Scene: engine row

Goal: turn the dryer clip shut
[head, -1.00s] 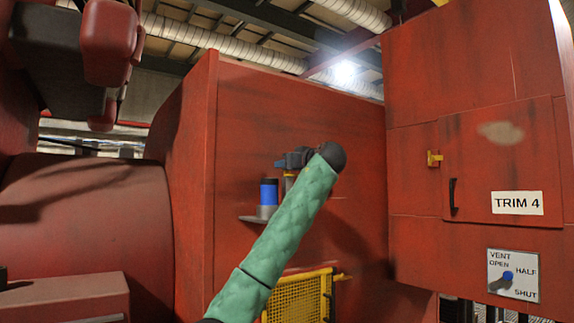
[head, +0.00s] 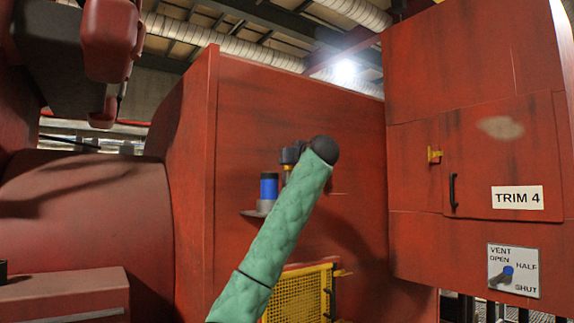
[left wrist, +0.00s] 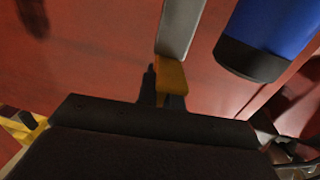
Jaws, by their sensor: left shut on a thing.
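The dryer is a blue cylinder (head: 269,187) standing on a small grey shelf against the red wall. It also shows large at the upper right of the left wrist view (left wrist: 268,38). The clip, a slim yellow and grey piece (head: 287,171), sits just right of the blue cylinder. In the left wrist view a grey bar with a yellow end (left wrist: 171,76) stands out in front of my gripper. My left gripper (head: 289,156) is at the clip's top, shut on it. My right gripper is not in view.
A yellow mesh guard (head: 298,297) stands below the shelf. At right is a red cabinet with a TRIM 4 door (head: 500,165), a yellow latch (head: 434,156) and a vent panel (head: 513,270) with a blue-knobbed lever. A red ledge (head: 65,295) is at lower left.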

